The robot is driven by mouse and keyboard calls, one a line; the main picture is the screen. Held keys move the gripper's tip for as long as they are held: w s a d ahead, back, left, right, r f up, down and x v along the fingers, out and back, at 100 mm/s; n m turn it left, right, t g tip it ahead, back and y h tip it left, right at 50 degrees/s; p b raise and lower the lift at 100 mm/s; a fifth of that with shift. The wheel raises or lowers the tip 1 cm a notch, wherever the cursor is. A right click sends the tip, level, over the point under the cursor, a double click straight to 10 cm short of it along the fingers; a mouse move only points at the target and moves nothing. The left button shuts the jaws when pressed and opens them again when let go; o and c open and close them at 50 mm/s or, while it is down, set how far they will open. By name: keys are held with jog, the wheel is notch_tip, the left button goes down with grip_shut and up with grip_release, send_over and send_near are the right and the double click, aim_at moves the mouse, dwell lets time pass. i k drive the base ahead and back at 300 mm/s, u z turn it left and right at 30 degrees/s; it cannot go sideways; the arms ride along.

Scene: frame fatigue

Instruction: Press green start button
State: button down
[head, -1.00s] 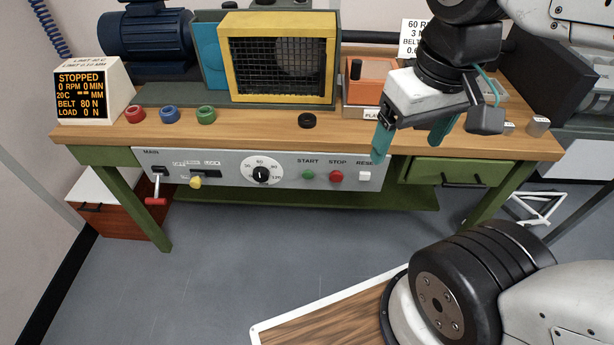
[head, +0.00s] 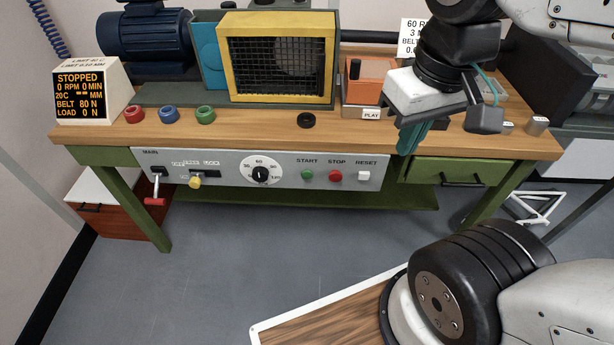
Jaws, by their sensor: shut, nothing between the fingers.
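The green start button (head: 307,175) sits on the grey control panel (head: 226,171) on the front of the bench, under the word START. The red stop button (head: 335,176) and the white reset button (head: 364,176) are to its right. My gripper (head: 409,150) is shut and empty, its teal fingers together and pointing down. It is up and to the right of the start button, apart from it, in front of the bench edge.
The display (head: 80,95) reads STOPPED, 0 RPM. The panel also has a dial (head: 261,171), a yellow knob (head: 195,182) and a red-handled lever (head: 156,201). A yellow mesh guard (head: 279,58) and an orange box (head: 371,80) stand on the bench (head: 255,135).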

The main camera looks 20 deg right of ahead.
aim_at(306, 174)
jog(key=z, duration=1.35)
jog(key=k, duration=0.6)
jog(key=u, duration=0.1)
